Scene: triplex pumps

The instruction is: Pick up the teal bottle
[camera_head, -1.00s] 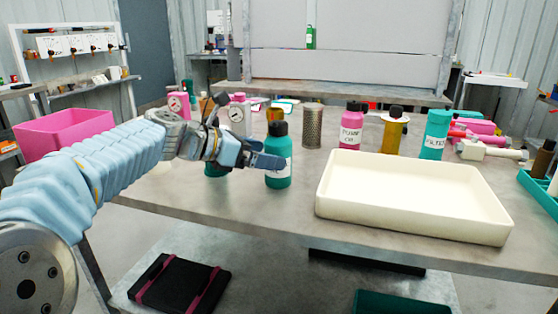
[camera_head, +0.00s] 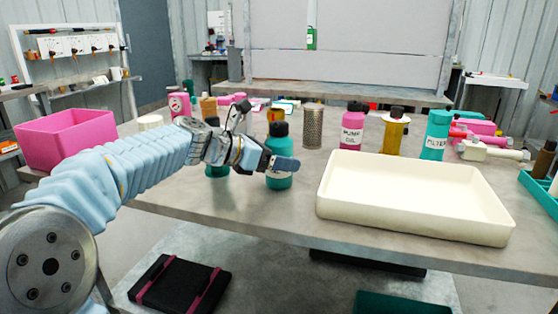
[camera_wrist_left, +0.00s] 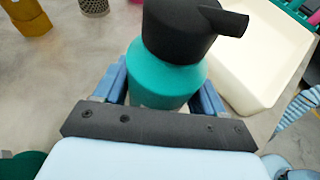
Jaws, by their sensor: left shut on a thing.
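The teal bottle (camera_head: 279,179) with a black cap stands upright on the grey table, left of the cream tray. My left gripper (camera_head: 280,164) reaches in from the left and is shut on the bottle's body, one finger across its front. In the left wrist view the teal bottle (camera_wrist_left: 168,80) sits between the two blue fingers (camera_wrist_left: 165,92), its black cap and spout towards the camera. The label is mostly hidden by the finger.
The cream tray (camera_head: 415,229) stands close on the right. Another teal container (camera_head: 217,170) is just left of the bottle, partly behind my gripper. A pink bottle (camera_head: 352,128), a yellow bottle (camera_head: 394,134) and a perforated cylinder (camera_head: 312,127) stand behind. A pink bin (camera_head: 65,138) is far left.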

